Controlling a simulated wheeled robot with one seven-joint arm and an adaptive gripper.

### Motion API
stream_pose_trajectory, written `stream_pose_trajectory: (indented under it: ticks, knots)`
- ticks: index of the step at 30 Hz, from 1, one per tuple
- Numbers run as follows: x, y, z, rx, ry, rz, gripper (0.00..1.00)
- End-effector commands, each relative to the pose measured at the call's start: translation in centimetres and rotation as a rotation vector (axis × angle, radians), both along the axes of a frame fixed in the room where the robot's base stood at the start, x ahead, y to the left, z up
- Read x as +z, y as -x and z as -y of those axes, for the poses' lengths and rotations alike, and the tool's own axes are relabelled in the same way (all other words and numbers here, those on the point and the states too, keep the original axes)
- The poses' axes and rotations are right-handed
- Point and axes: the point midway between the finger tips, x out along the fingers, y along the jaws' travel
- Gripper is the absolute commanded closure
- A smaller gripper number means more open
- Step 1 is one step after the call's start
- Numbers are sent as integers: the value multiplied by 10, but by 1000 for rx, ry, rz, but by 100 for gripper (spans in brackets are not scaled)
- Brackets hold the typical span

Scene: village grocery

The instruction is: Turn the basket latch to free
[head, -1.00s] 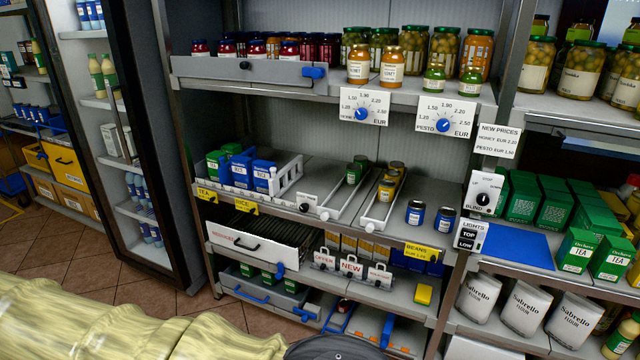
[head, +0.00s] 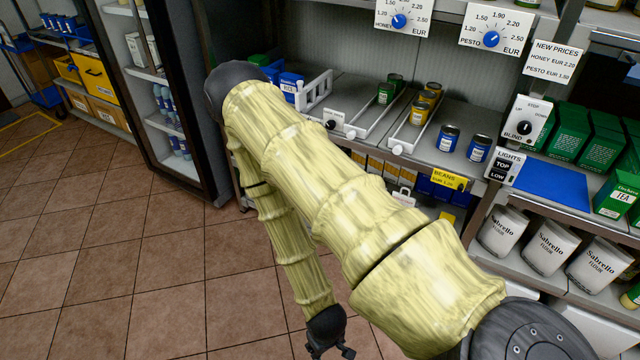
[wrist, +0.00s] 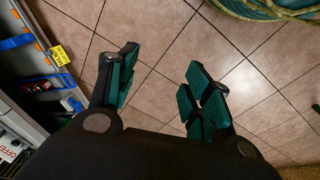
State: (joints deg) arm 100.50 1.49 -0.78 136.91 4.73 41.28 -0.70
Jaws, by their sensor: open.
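My gripper (head: 332,350) hangs low at the bottom edge of the head view, partly cut off, over the floor in front of the shelves. In the wrist view its two green-padded fingers (wrist: 160,78) are spread apart, with only tiled floor between them. I cannot pick out a basket latch in either view. A blue bar (wrist: 15,42) shows on the low shelf at the left of the wrist view, but I cannot tell what it belongs to. My arm hides much of the lower shelf in the head view.
A yellow tag (wrist: 60,54) sticks out from the shelf edge at the wrist view's left. A green-and-tan curved object (wrist: 265,10) lies at its top right. Cans (head: 447,138) and a blue mat (head: 540,190) sit on the shelves. The floor (head: 150,270) at left is clear.

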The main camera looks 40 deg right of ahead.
Motion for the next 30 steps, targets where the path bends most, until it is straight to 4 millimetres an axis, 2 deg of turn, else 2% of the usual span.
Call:
stream_pose_trajectory:
  ticks: [1,3,6,12,21,30]
  knots:
    - [-29,-21,8,-14,29,41,50]
    - [-51,-51,23,-42,74,98,50]
    - [-79,-95,46,-84,140,182,50]
    - [-121,-179,90,-171,264,348,50]
    - [-158,-298,150,-311,431,596,50]
    - [-167,-402,199,-465,572,837,50]
